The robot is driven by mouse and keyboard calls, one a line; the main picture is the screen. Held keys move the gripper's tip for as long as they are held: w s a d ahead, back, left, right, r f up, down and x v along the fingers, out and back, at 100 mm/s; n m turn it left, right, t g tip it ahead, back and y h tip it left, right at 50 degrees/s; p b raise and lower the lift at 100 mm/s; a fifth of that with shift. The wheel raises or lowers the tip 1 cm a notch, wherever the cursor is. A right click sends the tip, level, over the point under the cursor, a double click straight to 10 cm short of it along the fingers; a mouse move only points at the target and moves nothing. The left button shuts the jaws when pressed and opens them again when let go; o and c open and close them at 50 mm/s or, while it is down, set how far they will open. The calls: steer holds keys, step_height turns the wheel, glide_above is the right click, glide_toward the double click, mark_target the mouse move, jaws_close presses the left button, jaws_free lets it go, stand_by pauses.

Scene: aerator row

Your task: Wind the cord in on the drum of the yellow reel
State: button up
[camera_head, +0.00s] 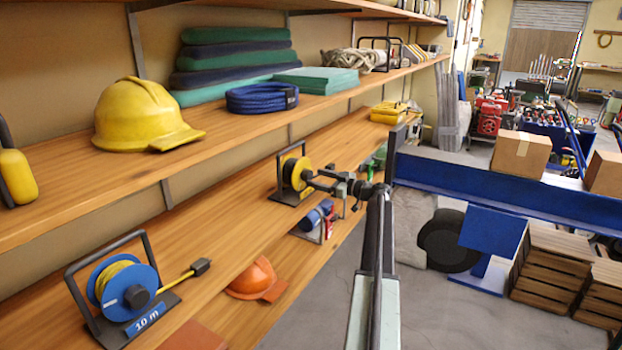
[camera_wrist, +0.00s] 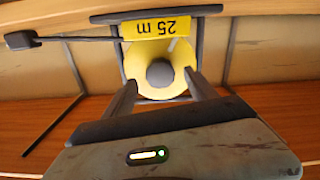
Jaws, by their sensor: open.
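The yellow reel (camera_head: 296,172) stands in a dark frame on the middle shelf. In the wrist view its yellow drum (camera_wrist: 139,88) faces me upside down, with a dark grey hub (camera_wrist: 160,73) at the centre and a "25 m" label (camera_wrist: 158,26). A dark cord (camera_wrist: 82,39) runs out from the reel to a black plug (camera_wrist: 22,40) at the left. My gripper (camera_head: 313,181) is open in front of the drum. In the wrist view its fingers (camera_wrist: 160,82) stand either side of the hub, apparently apart from it. Whether they touch the drum I cannot tell.
A blue "10 m" reel (camera_head: 125,290) with a yellow cord stands nearer on the same shelf. A blue cylinder tool (camera_head: 316,216) and an orange helmet (camera_head: 254,280) lie lower down. The upper shelf holds a yellow helmet (camera_head: 143,116) and a blue rope coil (camera_head: 261,98).

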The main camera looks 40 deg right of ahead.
mark_target(310, 176)
steer(key=x, duration=0.4)
steer(key=shift+s, duration=0.1)
steer(key=c, duration=1.4)
steer(key=shift+d, duration=0.1)
